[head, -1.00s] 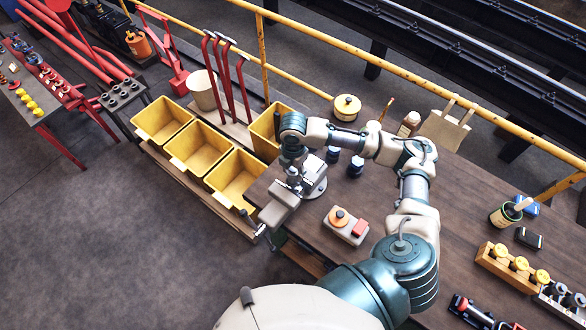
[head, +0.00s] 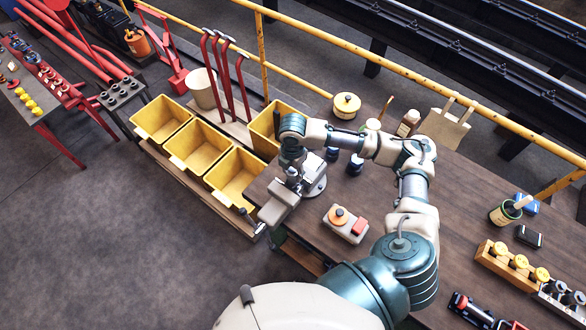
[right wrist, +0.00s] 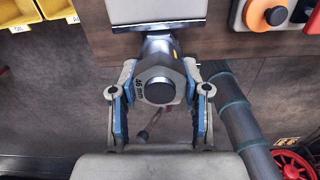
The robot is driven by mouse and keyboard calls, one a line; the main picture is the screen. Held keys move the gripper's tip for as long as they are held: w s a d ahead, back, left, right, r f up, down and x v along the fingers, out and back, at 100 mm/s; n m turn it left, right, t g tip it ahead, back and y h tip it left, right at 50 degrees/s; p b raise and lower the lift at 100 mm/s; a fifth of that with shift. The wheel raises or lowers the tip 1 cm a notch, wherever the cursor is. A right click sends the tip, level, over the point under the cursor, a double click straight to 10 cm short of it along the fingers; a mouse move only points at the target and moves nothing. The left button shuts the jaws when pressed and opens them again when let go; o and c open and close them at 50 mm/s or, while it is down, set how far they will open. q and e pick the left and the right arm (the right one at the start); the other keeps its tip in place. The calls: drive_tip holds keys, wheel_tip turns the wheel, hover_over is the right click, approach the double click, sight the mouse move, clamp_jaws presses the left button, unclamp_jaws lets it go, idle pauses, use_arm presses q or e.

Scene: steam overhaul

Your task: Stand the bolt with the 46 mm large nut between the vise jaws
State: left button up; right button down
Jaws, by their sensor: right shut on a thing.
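My right gripper (right wrist: 160,100) is shut on the bolt with the large nut (right wrist: 149,79) in the right wrist view. The grey nut is marked "46 mm", and the dark round bolt end (right wrist: 160,91) faces the camera. A finger lies on each side of it. In the head view the right gripper (head: 292,172) points down at the vise (head: 277,209) on the bench's left corner. A pale grey block, seemingly part of the vise (right wrist: 155,10), shows at the top of the wrist view. I cannot tell whether the bolt is between the jaws. My left gripper is out of view.
A box with an orange knob and red button (head: 346,224) sits right of the vise. Dark blue jars (head: 356,165) stand behind my forearm. Yellow bins (head: 233,178) line the bench's left side. The bench middle (head: 440,230) is mostly clear.

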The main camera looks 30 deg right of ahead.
drive_tip(key=shift+f, duration=1.35)
drive_tip(key=shift+c, duration=2.3)
unclamp_jaws()
wheel_tip(320, 180, up, 3)
drive_tip(key=shift+f+p, duration=0.1)
drive_tip(key=shift+p, duration=0.95)
drive_tip(key=shift+r, duration=2.55)
